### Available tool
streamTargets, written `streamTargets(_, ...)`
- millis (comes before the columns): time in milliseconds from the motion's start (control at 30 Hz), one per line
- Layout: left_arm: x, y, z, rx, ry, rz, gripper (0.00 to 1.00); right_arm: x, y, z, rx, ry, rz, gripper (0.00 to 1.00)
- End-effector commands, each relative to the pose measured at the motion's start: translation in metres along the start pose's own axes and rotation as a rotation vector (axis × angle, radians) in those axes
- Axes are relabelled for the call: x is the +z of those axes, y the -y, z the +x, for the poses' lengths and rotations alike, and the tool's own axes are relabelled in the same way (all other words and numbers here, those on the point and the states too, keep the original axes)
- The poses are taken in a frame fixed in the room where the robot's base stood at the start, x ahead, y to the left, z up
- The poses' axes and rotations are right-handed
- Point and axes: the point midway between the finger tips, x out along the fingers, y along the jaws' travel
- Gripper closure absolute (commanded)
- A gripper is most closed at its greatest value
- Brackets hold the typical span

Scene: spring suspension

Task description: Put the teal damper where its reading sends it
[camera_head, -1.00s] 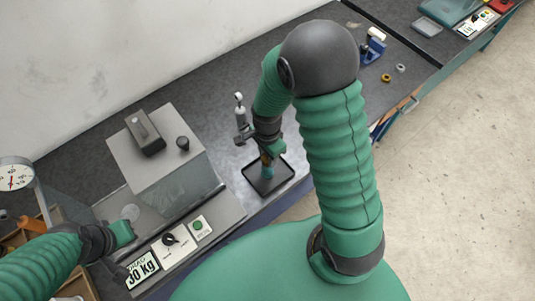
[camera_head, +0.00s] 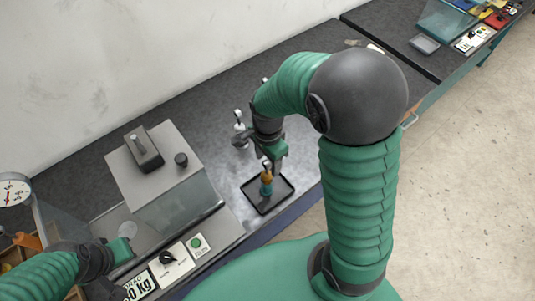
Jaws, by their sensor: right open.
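The teal damper (camera_head: 266,188), with an orange-brown upper part, stands upright in a small black tray (camera_head: 262,211) on the dark bench. My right gripper (camera_head: 260,154) is open, just above and behind the damper and apart from it. A silver-white rod-ended part (camera_head: 239,124) stands behind that gripper, partly hidden by it. My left gripper (camera_head: 116,264) is at the lower left beside the grey press-like machine; its fingers are too unclear to judge.
The grey machine (camera_head: 150,172) has a clear front guard, a black knob, a switch panel (camera_head: 171,261) and a partly cut-off kg label (camera_head: 138,288). A round dial (camera_head: 14,190) stands far left. A second bench (camera_head: 400,32) with a grey tray (camera_head: 424,44) is upper right.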

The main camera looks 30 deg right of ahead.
Motion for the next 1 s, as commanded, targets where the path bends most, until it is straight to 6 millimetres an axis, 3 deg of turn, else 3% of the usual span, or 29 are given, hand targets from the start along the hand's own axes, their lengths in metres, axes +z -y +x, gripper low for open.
streamTargets(100, 0.001, 0.0, 0.002, 0.0, 0.0, 0.0, 1.0, 0.0, 0.002, -0.025, -0.005, 0.0, -0.001, 0.44)
streamTargets(300, 0.001, 0.0, 0.002, 0.0, 0.0, 0.0, 1.0, 0.003, -0.001, -0.041, -0.008, -0.002, -0.069, 0.44)
streamTargets(367, 0.001, 0.0, 0.002, 0.0, 0.0, 0.0, 1.0, 0.008, -0.004, -0.039, -0.028, -0.006, -0.201, 0.44)
streamTargets(600, 0.001, 0.0, 0.002, 0.0, 0.0, 0.0, 1.0, 0.038, -0.029, -0.023, -0.142, -0.101, -1.073, 0.44)
streamTargets(700, 0.001, 0.0, 0.002, 0.0, 0.0, 0.0, 1.0, 0.045, -0.036, -0.019, -0.166, -0.151, -1.33, 0.44)
streamTargets(833, 0.001, 0.0, 0.002, 0.0, 0.0, 0.0, 1.0, 0.049, -0.04, -0.017, -0.174, -0.182, -1.48, 0.44)
streamTargets(1000, 0.001, 0.0, 0.002, 0.0, 0.0, 0.0, 1.0, 0.05, -0.039, -0.017, -0.175, -0.184, -1.491, 0.44)
